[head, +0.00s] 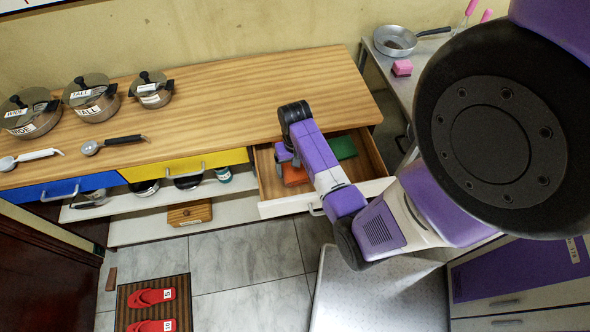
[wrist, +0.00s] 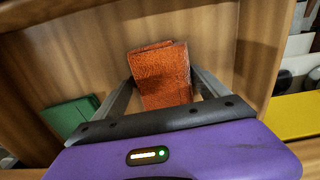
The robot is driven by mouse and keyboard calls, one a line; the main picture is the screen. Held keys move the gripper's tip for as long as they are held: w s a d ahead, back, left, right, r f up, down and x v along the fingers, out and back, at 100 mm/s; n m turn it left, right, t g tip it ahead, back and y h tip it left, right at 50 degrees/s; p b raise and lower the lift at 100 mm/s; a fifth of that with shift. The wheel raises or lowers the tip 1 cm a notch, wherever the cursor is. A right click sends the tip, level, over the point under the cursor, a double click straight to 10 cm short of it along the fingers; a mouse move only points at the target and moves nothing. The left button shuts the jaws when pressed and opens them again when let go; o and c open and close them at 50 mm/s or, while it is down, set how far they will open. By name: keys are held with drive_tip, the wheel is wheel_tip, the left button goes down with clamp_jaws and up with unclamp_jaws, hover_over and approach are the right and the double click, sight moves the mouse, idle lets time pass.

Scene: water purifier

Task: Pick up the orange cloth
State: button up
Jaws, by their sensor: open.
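The orange cloth (wrist: 162,75) is a folded, textured piece lying in the open wooden drawer. In the wrist view it is between the two fingers of my gripper (wrist: 165,80), which are spread apart on either side of it. I cannot tell whether either finger touches it. In the head view, part of the orange cloth (head: 294,174) shows beside my arm, which hides the rest. My gripper (head: 283,153) reaches down into the drawer there, with its fingers mostly hidden.
A green cloth (head: 342,147) lies in the same drawer (head: 370,150), and shows in the wrist view (wrist: 72,115). The drawer walls surround the gripper. The wooden counter (head: 230,90) is above, with a yellow drawer (head: 185,166) to the left.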

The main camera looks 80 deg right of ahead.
drive_tip(key=c, duration=1.5)
drive_tip(key=shift+o, duration=0.2)
drive_tip(key=shift+r, duration=0.15)
wheel_tip(320, 180, up, 20)
drive_tip(key=p, duration=0.6)
drive_tip(key=shift+p, duration=0.35)
